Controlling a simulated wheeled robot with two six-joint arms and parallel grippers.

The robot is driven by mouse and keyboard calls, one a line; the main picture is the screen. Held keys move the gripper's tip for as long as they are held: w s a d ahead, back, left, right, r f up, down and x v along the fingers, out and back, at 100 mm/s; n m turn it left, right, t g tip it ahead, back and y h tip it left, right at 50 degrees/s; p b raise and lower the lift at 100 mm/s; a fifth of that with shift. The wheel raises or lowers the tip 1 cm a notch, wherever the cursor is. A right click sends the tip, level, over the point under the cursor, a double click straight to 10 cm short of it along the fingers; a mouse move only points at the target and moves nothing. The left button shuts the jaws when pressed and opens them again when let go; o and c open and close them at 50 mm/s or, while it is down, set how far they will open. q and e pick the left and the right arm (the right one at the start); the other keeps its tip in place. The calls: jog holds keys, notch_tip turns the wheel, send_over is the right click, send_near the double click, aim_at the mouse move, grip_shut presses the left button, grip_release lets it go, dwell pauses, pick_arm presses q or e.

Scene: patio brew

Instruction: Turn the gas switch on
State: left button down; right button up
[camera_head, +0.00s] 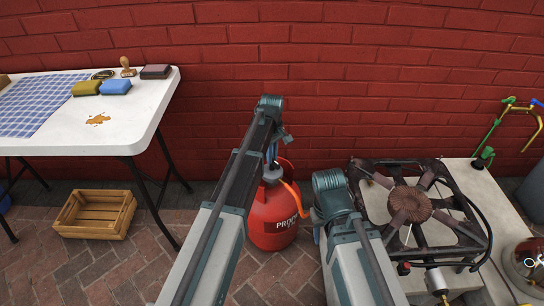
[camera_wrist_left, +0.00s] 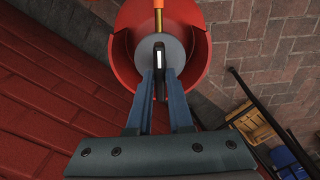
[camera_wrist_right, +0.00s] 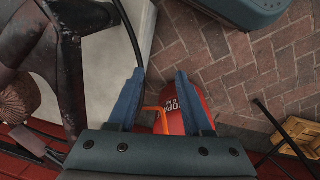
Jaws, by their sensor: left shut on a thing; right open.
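A red propane cylinder (camera_head: 270,226) stands on the brick floor by the wall. It also shows in the left wrist view (camera_wrist_left: 194,75) and partly in the right wrist view (camera_wrist_right: 194,108). Inside its collar is a round grey regulator (camera_wrist_left: 176,48) with an orange hose leading from it. My left gripper (camera_wrist_left: 160,76) is over the cylinder's top, its fingers shut on a small dark switch lever (camera_wrist_left: 161,90) at the regulator. The arm partly hides this in the head view. My right gripper (camera_wrist_right: 159,74) is open and empty, to the right of the cylinder and beside the burner.
A black gas burner (camera_head: 409,205) stands on a pale surface (camera_head: 505,225) at the right. A white folding table (camera_head: 130,120) with sponges and a cloth is at the left. A wooden crate (camera_head: 95,213) sits on the floor below it. The brick wall (camera_head: 300,50) is close behind the cylinder.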

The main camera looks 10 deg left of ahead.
pick_arm(q)
jog(key=c, duration=0.8)
grip_release()
jog(key=shift+c, duration=0.2)
jog(key=shift+r, duration=0.1)
notch_tip(320, 180, up, 14)
jog(key=p, duration=1.4)
jog(key=shift+f, duration=0.2)
